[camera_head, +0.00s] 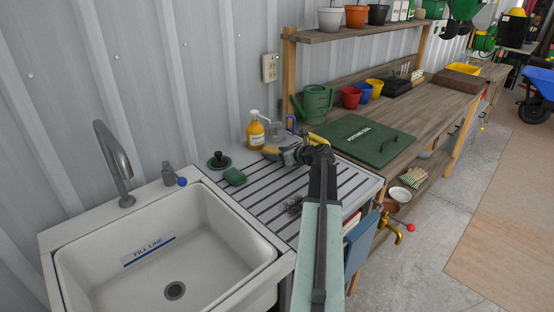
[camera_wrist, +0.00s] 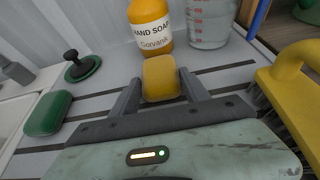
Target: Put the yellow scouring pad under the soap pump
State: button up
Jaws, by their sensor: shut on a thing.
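The yellow scouring pad (camera_wrist: 160,80) is between the two fingers of my gripper (camera_wrist: 162,90), which is shut on it. In the head view the pad (camera_head: 270,151) shows at the tip of my gripper (camera_head: 278,153). The soap pump (camera_head: 255,132), an amber bottle with a white pump top, stands upright on the ridged drainboard against the wall. In the wrist view the bottle (camera_wrist: 150,28) is just beyond the pad. I cannot tell whether the pad touches the bottle or the drainboard. The bottle's pump top is cut off in the wrist view.
A clear measuring jug (camera_wrist: 208,22) stands right of the bottle. A yellow-handled brush (camera_wrist: 292,90) lies close on the right. A green sponge (camera_wrist: 48,112) and a green drain plug (camera_wrist: 82,68) sit left. The sink (camera_head: 165,245) is at front left; the front drainboard (camera_head: 265,200) is mostly clear.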

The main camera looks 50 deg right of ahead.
jog(key=o, duration=1.3)
jog(key=shift+r+p, duration=0.3)
jog(key=p+v, duration=0.4)
jog(key=v, duration=0.6)
jog(key=shift+s+r, duration=0.2)
jog(key=shift+s, duration=0.7)
